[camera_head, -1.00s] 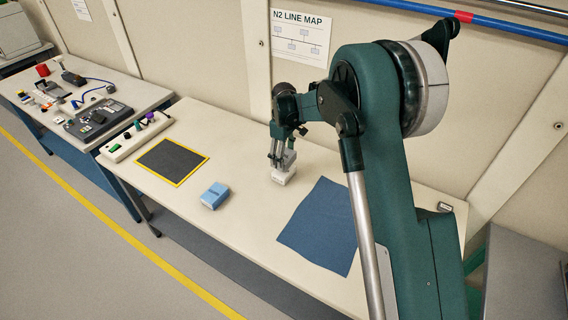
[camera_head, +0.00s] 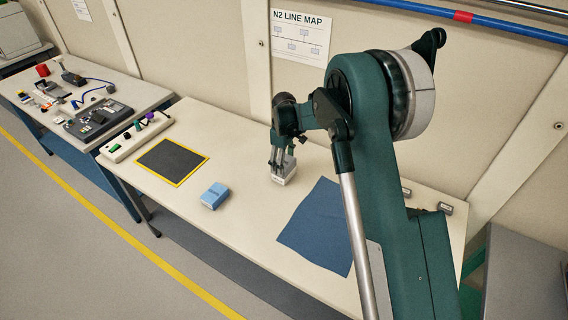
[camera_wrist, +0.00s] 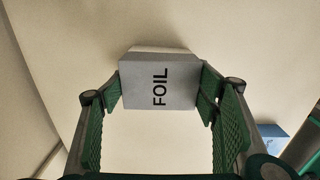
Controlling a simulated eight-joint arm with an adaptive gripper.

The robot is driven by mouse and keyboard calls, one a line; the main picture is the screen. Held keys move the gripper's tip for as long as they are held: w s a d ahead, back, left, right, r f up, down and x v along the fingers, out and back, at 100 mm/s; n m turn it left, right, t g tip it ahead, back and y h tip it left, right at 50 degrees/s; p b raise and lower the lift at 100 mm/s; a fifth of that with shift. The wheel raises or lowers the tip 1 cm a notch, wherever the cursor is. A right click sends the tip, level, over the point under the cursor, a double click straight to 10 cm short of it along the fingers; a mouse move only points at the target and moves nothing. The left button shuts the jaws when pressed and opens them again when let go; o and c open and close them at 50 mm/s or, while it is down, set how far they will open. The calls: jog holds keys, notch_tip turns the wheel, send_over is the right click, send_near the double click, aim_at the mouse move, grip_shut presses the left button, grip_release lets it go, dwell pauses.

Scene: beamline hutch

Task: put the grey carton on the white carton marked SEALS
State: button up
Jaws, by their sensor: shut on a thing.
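My gripper (camera_head: 279,161) points down over the middle of the bench. In the wrist view its green pads (camera_wrist: 163,100) are closed on both sides of a grey carton (camera_wrist: 150,88) marked FOIL. In the head view, a pale block (camera_head: 284,175) shows at and below the fingertips, low over the bench. A lighter band (camera_wrist: 160,49) lies beyond the grey carton's edge in the wrist view; I cannot tell whether it is another carton. No SEALS marking is readable, and any contact under the grey carton is hidden.
A light blue carton (camera_head: 214,196) stands left of my gripper. A dark mat with a yellow border (camera_head: 172,162) lies farther left, a blue cloth (camera_head: 312,228) to the right. Two small grey items (camera_head: 445,208) (camera_head: 406,191) sit near the right end. Bench between carton and cloth is clear.

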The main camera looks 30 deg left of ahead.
jog(key=shift+f, duration=0.15)
jog(key=o, duration=0.9)
notch_tip(320, 180, up, 12)
jog(key=shift+r, duration=0.2)
dwell(0.6)
dwell(0.4)
